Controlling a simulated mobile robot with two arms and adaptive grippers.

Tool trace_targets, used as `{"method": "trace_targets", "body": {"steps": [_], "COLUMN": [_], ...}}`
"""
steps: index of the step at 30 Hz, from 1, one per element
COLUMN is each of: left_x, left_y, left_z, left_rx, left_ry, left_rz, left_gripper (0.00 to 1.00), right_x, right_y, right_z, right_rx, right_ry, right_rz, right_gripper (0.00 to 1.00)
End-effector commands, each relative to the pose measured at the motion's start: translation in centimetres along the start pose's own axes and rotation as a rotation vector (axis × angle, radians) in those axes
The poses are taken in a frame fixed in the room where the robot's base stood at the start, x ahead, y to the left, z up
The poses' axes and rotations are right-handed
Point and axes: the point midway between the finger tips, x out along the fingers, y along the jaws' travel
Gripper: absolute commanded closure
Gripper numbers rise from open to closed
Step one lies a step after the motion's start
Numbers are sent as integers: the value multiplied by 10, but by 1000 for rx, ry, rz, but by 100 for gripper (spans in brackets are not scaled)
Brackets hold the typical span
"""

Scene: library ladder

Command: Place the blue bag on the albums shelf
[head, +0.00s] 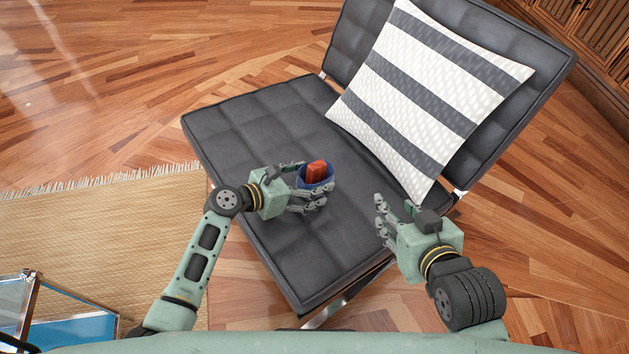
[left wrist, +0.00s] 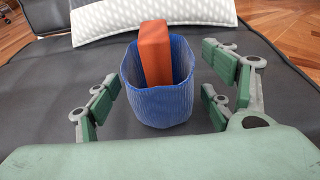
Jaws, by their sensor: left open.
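The blue bag (head: 316,184) stands on the dark chair seat with a red-orange block (head: 316,170) sticking up out of it. In the left wrist view the bag (left wrist: 158,97) is an open-topped ribbed blue container, and the orange block (left wrist: 155,55) leans inside it. My left gripper (head: 308,186) is open, with its fingers on either side of the bag; in the wrist view gaps show between fingers and bag. My right gripper (head: 383,220) is over the right front edge of the seat, empty, its fingers apart. The albums shelf cannot be made out.
The dark tufted chair (head: 240,130) holds a striped grey and white pillow (head: 430,95) against its backrest. A woven rug (head: 90,235) lies at the left. A glass-topped metal table (head: 60,315) is at lower left. Wooden cabinets (head: 595,35) stand at upper right.

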Motion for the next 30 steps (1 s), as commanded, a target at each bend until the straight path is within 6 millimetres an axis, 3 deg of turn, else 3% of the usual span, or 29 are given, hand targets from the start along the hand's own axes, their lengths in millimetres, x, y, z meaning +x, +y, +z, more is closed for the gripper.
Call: {"method": "trace_targets", "body": {"steps": [20, 30], "left_x": [0, -1], "left_y": [0, 0], "left_z": [0, 3], "left_rx": [0, 0], "left_ry": [-1, -1], "left_rz": [0, 0], "left_gripper": [80, 80], "right_x": [0, -1], "right_y": [0, 0], "right_z": [1, 4], "right_rx": [0, 0], "right_ry": [-3, -22], "right_rz": [1, 1], "right_gripper": [60, 60]}}
